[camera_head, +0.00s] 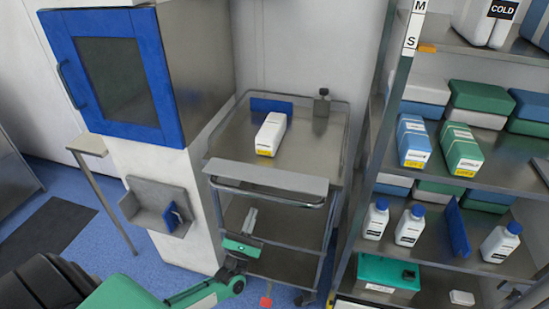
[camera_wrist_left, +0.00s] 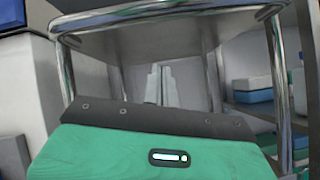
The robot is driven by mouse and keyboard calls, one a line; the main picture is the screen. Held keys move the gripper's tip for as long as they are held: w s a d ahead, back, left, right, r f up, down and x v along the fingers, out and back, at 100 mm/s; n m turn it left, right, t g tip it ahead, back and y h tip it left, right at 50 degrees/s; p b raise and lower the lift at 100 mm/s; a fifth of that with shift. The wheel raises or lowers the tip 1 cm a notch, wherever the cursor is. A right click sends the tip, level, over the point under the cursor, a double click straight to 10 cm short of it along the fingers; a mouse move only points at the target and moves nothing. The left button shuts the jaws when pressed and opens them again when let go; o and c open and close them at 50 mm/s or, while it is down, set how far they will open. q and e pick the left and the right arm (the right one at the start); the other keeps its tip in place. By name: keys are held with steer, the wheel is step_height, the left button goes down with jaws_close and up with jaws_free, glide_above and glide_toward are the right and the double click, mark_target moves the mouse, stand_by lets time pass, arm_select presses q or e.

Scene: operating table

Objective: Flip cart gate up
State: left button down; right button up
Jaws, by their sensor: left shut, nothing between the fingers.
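The cart (camera_head: 293,144) stands between the white cabinet and the shelf rack. Its gate (camera_head: 267,177) is a pale grey flap along the front edge of the top shelf; its exact tilt is hard to tell. A chrome handle bar (camera_head: 268,197) runs just below it and crosses the top of the left wrist view (camera_wrist_left: 150,16). My left gripper (camera_head: 249,220) is below the gate and handle bar, fingers pointing up. Its fingers are shut and empty in the left wrist view (camera_wrist_left: 160,84). Contact with the gate does not show. My right gripper is not in view.
A white box (camera_head: 271,134), a blue piece (camera_head: 270,105) and a small grey bottle (camera_head: 321,104) are on the cart top. The cabinet's side bin (camera_head: 160,206) is left of the cart. The rack (camera_head: 398,100) with boxes and bottles stands close on the right.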

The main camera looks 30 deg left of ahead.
arm_select(q)
steer(key=shift+w+f, duration=0.1)
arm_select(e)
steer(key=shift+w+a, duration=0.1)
